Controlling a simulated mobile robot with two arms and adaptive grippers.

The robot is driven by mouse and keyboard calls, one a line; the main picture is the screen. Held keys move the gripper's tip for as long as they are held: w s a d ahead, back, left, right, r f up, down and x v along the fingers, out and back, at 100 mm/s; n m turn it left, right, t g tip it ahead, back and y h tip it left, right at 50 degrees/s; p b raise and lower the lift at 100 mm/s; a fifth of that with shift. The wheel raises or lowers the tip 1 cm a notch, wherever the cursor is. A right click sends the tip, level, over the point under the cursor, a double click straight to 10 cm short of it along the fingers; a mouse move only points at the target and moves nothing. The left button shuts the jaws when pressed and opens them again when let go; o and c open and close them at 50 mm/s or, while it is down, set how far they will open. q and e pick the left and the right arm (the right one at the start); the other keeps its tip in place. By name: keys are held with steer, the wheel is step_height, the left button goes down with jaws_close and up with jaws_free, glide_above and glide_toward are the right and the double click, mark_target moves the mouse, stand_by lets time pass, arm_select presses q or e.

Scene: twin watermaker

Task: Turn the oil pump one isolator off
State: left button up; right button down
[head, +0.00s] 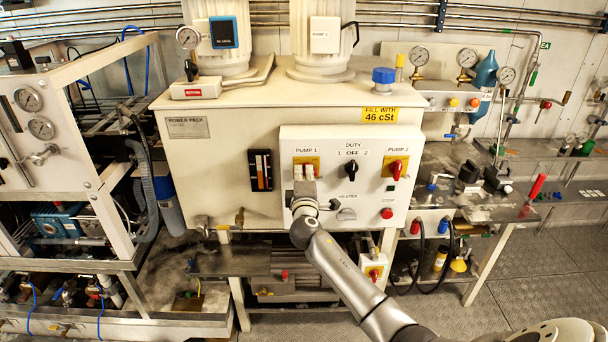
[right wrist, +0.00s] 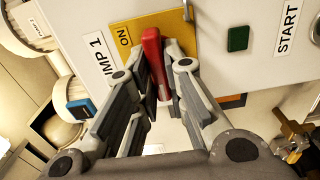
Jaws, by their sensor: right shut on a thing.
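The pump 1 isolator sits on a yellow plate (head: 300,160) at the upper left of the white control panel in the head view. In the right wrist view its red handle (right wrist: 153,50) stands out from the yellow plate (right wrist: 180,30), near the ON label. My right gripper (head: 304,174) is at this isolator and hides most of its handle in the head view. In the right wrist view its fingers (right wrist: 158,72) are closed on both sides of the red handle. The OFF mark cannot be made out. My left gripper is not in view.
The panel also carries the black duty switch (head: 351,167), the pump 2 isolator (head: 396,168), a grey heater knob (head: 346,214) and a red stop button (head: 387,213). Gauges and pipes flank the power pack.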

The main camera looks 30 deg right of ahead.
steer(key=shift+f, duration=0.1)
stand_by(0.4)
steer(key=c, duration=1.5)
jaws_free()
steer(key=shift+s, duration=0.1)
steer(key=v, duration=1.2)
